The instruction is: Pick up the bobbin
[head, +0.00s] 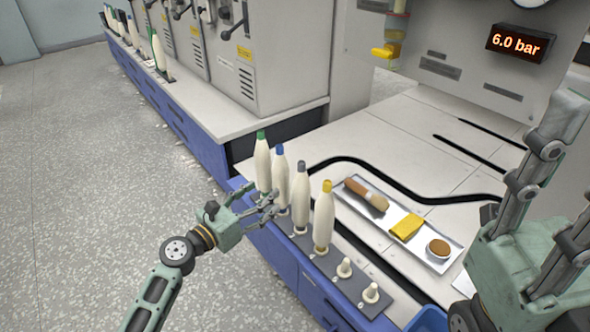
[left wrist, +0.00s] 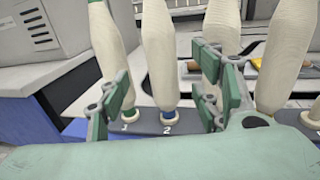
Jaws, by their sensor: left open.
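Several cream bobbins stand upright in a row on a dark peg rail (head: 296,240). Their tips are green (head: 262,165), blue (head: 280,180), grey (head: 300,200) and yellow (head: 323,222). My left gripper (head: 272,204) is open at the row, its fingers by the lower part of the blue-tipped bobbin. In the left wrist view the blue-based bobbin (left wrist: 160,55), above the number 2, stands between the spread fingers (left wrist: 163,98), with no clear contact. The green-based bobbin (left wrist: 104,45) is left of it. My right gripper (head: 545,190) is raised at the right edge; its opening is unclear.
Two empty pegs (head: 345,268) (head: 371,293) are at the near end of the rail. A metal tray (head: 437,233) behind it holds a brush (head: 367,195), a yellow cloth (head: 407,227) and a round brown-topped tin (head: 438,248). A black hose (head: 400,185) crosses the worktop. Floor at left is clear.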

